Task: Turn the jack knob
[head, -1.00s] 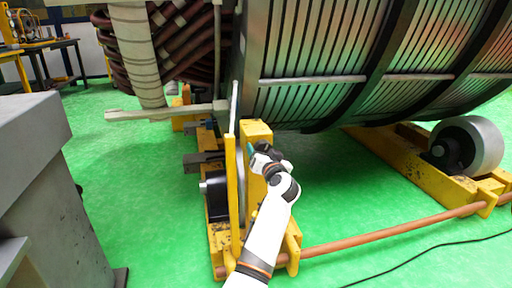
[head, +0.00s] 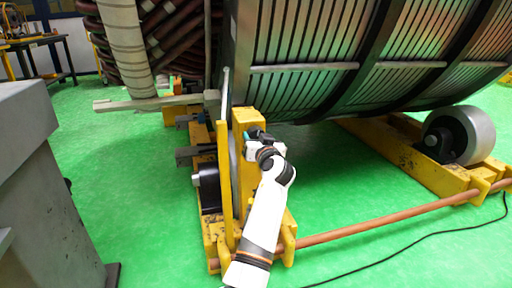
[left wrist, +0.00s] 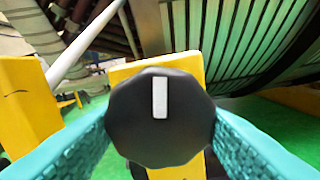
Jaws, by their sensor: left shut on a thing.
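The jack knob (left wrist: 160,118) is a black, many-sided knob with a white mark on its face, large in the middle of the left wrist view. The mark stands nearly upright, above the knob's centre. My left gripper (left wrist: 160,135) has its teal finger pads on either side of the knob and is shut on it. In the head view, my left gripper (head: 250,136) is at the upper part of the yellow jack post (head: 247,115), and hides the knob there. My right gripper is not in view.
The large stator (head: 310,70) overhangs the post. A yellow roller stand with a grey wheel (head: 470,135) is at right, joined by a copper-coloured bar (head: 390,218). A grey block (head: 45,190) stands at left. A black cable (head: 420,235) lies on the green floor.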

